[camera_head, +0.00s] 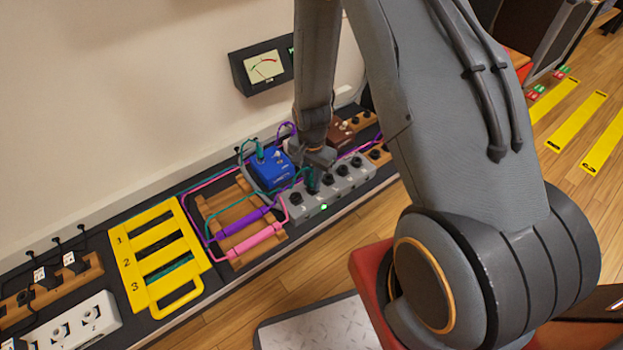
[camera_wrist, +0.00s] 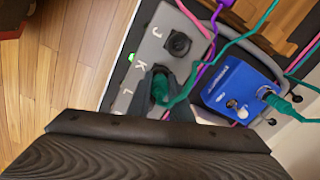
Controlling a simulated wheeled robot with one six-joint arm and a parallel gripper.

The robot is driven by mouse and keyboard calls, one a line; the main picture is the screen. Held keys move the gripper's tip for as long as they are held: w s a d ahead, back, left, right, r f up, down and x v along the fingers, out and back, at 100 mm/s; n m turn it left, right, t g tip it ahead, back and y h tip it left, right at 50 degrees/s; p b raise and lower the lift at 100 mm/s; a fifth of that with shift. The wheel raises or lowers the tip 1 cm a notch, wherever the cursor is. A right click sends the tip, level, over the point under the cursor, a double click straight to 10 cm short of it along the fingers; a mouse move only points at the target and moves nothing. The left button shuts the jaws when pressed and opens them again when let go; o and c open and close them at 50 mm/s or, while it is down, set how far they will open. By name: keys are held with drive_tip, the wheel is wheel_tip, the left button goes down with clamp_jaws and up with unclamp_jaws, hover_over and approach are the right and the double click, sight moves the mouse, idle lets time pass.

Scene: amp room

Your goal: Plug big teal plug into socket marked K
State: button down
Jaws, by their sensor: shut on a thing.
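The big teal plug (camera_wrist: 160,90) is between the fingers of my gripper (camera_wrist: 168,96), which is shut on it. In the head view the plug (camera_head: 312,181) is upright at the second socket from the left of the grey socket box (camera_head: 334,192). In the wrist view the plug is by the letter K on the box (camera_wrist: 150,48), between J and L. My fingers hide the socket mouth, so I cannot tell how deep the plug sits. The teal cable (camera_wrist: 205,72) runs from the plug past the blue pedal. My gripper also shows in the head view (camera_head: 316,165).
A blue pedal (camera_head: 270,168) with another teal plug (camera_head: 258,148) stands behind the box. A green light (camera_head: 323,207) glows on the box front. Purple and pink cables cross a wooden rack (camera_head: 240,205) to the left. A yellow numbered frame (camera_head: 158,246) lies further left.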

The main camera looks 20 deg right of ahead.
drive_tip(key=c, duration=1.5)
unclamp_jaws()
wheel_tip(320, 180, up, 8)
drive_tip(key=p, duration=0.3)
drive_tip(key=shift+f, duration=0.1)
